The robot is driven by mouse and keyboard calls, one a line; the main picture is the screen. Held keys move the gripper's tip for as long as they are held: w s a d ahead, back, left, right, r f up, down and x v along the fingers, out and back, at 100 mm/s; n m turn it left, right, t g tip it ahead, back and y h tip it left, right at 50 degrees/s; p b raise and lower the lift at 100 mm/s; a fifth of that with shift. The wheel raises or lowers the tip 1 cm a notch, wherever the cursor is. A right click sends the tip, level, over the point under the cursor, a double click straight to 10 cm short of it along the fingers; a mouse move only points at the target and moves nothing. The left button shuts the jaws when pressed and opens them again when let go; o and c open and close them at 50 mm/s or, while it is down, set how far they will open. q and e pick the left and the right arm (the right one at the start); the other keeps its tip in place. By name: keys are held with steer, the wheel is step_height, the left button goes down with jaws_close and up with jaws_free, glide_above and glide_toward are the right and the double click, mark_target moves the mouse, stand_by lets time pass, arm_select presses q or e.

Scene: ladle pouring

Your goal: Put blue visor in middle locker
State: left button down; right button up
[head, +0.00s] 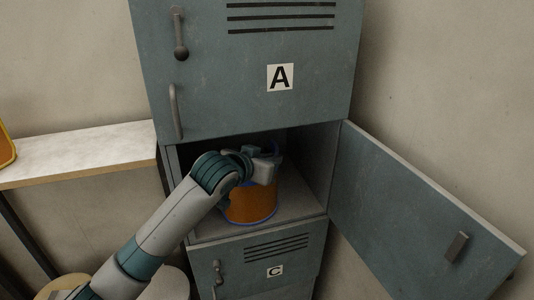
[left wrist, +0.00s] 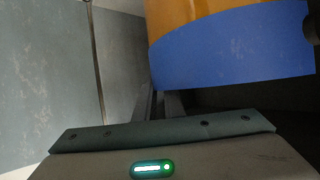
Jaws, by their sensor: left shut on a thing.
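The visor, an orange piece with a blue edge (head: 252,204), is inside the open middle locker (head: 306,203), between door A and door C. It looks upright, just above or on the compartment floor; I cannot tell if it touches. My left gripper (head: 264,168) reaches into the compartment and is shut on the visor near its top. In the left wrist view the visor's blue band (left wrist: 232,52) fills the upper right, and the fingers (left wrist: 162,104) run toward it, their tips partly hidden. My right gripper is not in view.
The middle locker's door (head: 420,215) stands wide open to the right. Door A (head: 250,75) above and door C (head: 262,262) below are shut. A shelf (head: 85,153) is at the left, with an orange-yellow thing (head: 6,147) at its far left.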

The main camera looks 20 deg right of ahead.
mark_target(274, 152)
arm_select(q)
steer(key=w+p, duration=0.1)
steer(key=w, duration=0.2)
steer(key=shift+w+a+r, duration=0.1)
steer(key=shift+w+r, duration=0.1)
steer(key=shift+w+f+p, duration=0.15)
steer(key=shift+w+p, duration=0.05)
steer(key=shift+p, duration=0.3)
steer(key=shift+f, duration=0.3)
steer(key=shift+s, duration=0.1)
steer(key=c, duration=1.8)
jaws_free()
